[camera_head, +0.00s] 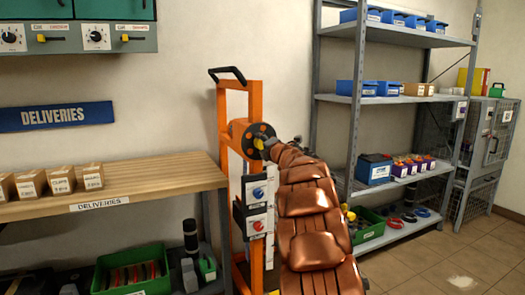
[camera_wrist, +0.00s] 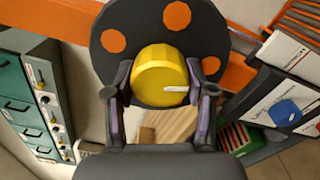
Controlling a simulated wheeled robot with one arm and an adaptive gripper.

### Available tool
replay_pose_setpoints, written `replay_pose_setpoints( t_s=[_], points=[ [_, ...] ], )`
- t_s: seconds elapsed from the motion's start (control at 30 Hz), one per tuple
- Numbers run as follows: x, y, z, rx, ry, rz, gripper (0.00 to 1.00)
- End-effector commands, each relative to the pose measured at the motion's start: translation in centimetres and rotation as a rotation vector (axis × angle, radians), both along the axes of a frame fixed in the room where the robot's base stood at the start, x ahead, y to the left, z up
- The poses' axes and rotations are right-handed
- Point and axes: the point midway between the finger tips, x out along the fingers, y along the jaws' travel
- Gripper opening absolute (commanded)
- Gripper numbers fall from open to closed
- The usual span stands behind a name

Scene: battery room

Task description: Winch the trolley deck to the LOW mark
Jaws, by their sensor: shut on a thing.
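The trolley (camera_head: 226,120) has an orange upright frame with a black handle on top and stands between the bench and the shelving. A dark round winch wheel (camera_wrist: 120,30) with orange spots faces my wrist camera; it also shows on the trolley in the head view (camera_head: 250,140). Its yellow knob (camera_wrist: 160,78) with a white mark sits between my fingers. My gripper (camera_wrist: 160,92) is shut on the yellow knob, one finger on each side. My copper-coloured arm covers much of the trolley's lower right in the head view. The deck and LOW mark cannot be made out.
A wooden deliveries bench (camera_head: 150,180) with small boxes stands at left, close to the trolley. Grey metal shelving (camera_head: 400,102) with blue bins and batteries stands at right. A green crate (camera_head: 132,268) sits below the bench. Tiled floor (camera_head: 440,268) is free at lower right.

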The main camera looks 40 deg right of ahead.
Motion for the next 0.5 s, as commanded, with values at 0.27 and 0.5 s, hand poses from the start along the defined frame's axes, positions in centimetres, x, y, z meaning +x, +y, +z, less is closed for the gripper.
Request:
replay_pose_setpoints(
  t_s=[0.27, 0.5],
  points=[
    [0.03, 0.04, -0.36, -0.251, 0.087, 0.002, 0.2],
    [0.01, -0.03, -0.56, -0.465, 0.165, 0.002, 0.2]
  ],
)
